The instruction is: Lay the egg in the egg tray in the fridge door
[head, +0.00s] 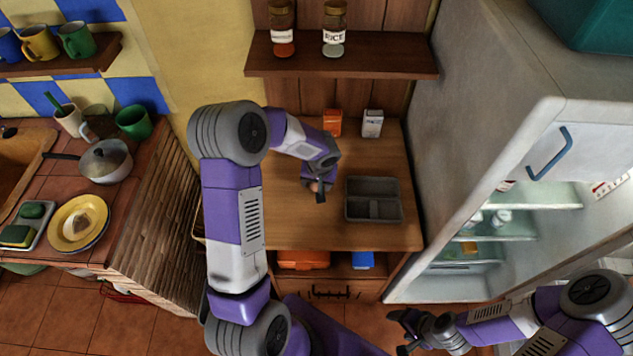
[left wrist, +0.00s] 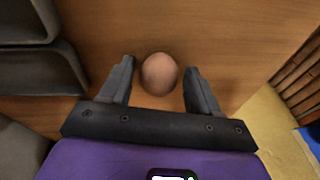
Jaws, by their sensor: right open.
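A brown egg (left wrist: 160,74) lies on the wooden counter in the left wrist view; in the head view a small part of the egg (head: 315,187) shows by the left fingertips. My left gripper (head: 318,190) is open, with one finger on each side of the egg and a gap to both. The fridge (head: 480,110) stands at the right, with lit shelves (head: 505,235) visible inside. I cannot make out the egg tray in its door. My right gripper (head: 403,332) is open and empty, low in front of the fridge.
A grey divided tray (head: 374,219) sits on the counter right of the left gripper. An orange box (head: 332,122) and a white box (head: 372,123) stand at the back. A shelf (head: 340,66) with two jars hangs above. The counter front is clear.

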